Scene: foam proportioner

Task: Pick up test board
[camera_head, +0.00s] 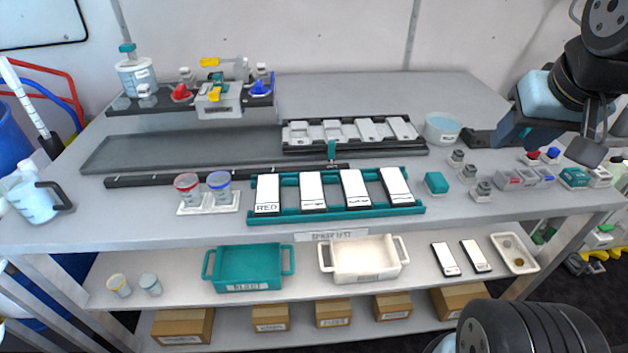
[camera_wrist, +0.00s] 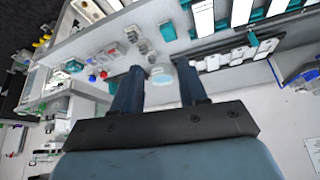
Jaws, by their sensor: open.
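Several white test boards with black lower ends stand in a teal rack (camera_head: 337,213) at the front middle of the upper table. The leftmost board (camera_head: 267,193) is marked RED. Three others stand to its right, among them the rightmost board (camera_head: 395,185). In the wrist view, white boards (camera_wrist: 203,18) show upside down at the top edge. My gripper (camera_wrist: 160,88) is open, with nothing between its two dark fingers. It is up at the right, well apart from the rack. In the head view my arm is at the upper right and the fingertips are hard to make out.
A dark rack (camera_head: 355,149) with light pieces stands behind the boards. Two cups (camera_head: 203,193) stand left of them, and a teal block (camera_head: 436,183) and small bottles right. The shelf below holds a teal tray (camera_head: 248,268), a white tray (camera_head: 363,258) and two more boards (camera_head: 461,257).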

